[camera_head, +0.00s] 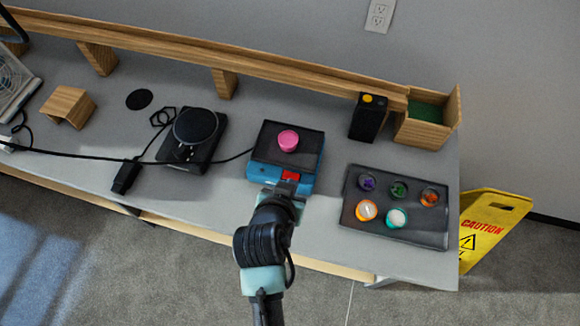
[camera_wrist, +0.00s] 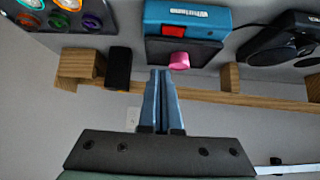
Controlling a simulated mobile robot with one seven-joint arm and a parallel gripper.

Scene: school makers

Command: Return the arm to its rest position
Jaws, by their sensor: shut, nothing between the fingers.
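My arm reaches up from the bottom of the head view, and its end (camera_head: 285,197) is at the front edge of the blue device (camera_head: 268,172). The wrist view shows my gripper (camera_wrist: 161,72) with its two fingers together and nothing between them. The blue device (camera_wrist: 185,14) has a black top, a red switch (camera_head: 290,175) and a pink round piece (camera_head: 288,140) on the top. The pink piece (camera_wrist: 179,61) shows just beyond my fingertips in the wrist view. I cannot tell whether my gripper touches the device.
A black tray (camera_head: 350,217) with several colored round containers lies to the right. A black box (camera_head: 366,117) and a wooden bin (camera_head: 453,108) stand behind it. A black device (camera_head: 204,149) with cables is to the left. A wooden rail (camera_head: 180,52) runs along the back.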

